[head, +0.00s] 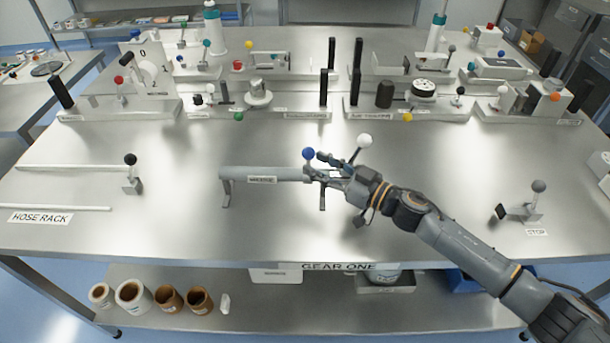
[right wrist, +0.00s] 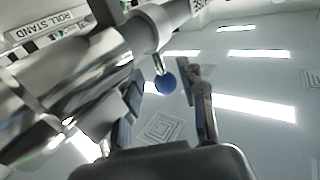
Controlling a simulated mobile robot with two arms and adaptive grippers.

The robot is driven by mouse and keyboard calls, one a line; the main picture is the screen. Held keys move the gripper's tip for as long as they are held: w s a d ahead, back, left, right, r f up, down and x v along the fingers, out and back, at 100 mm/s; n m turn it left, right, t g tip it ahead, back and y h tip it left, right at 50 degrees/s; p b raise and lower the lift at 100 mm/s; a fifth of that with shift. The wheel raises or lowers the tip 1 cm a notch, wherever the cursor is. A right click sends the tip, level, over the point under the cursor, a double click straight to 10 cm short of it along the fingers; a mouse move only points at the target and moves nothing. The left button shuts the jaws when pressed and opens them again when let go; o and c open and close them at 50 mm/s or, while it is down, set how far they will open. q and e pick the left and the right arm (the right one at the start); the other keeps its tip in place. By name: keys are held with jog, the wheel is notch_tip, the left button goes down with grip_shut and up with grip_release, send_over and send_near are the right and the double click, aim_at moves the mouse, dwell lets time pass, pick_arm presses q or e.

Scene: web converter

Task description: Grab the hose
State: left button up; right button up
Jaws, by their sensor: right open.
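I cannot pick out a hose for certain. A sign reading HOSE RACK (head: 41,217) lies at the table's left front, beside two thin pale rods (head: 90,170). A grey horizontal cylinder (head: 235,173) with a small label stands on legs at the table's middle. My right gripper (head: 322,170) is at this cylinder's right end, close to a blue ball knob (head: 308,153). In the right wrist view the fingers are apart and empty, with the blue knob (right wrist: 165,82) showing between or beyond them. A large shiny cylinder (right wrist: 75,75) fills the left there. My left gripper is out of view.
A white ball knob (head: 364,141) stands just behind my right gripper. A black-knobbed lever (head: 131,160) is at left, and a grey-knobbed one (head: 539,187) stands by the STOP label at right. Machine parts crowd the table's back. Several rolls (head: 133,294) lie on the lower shelf.

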jog(key=shift+x, duration=1)
jog(key=shift+s+d, duration=0.1)
jog(key=shift+c, duration=0.6)
grip_shut()
jog(key=shift+r, duration=0.25)
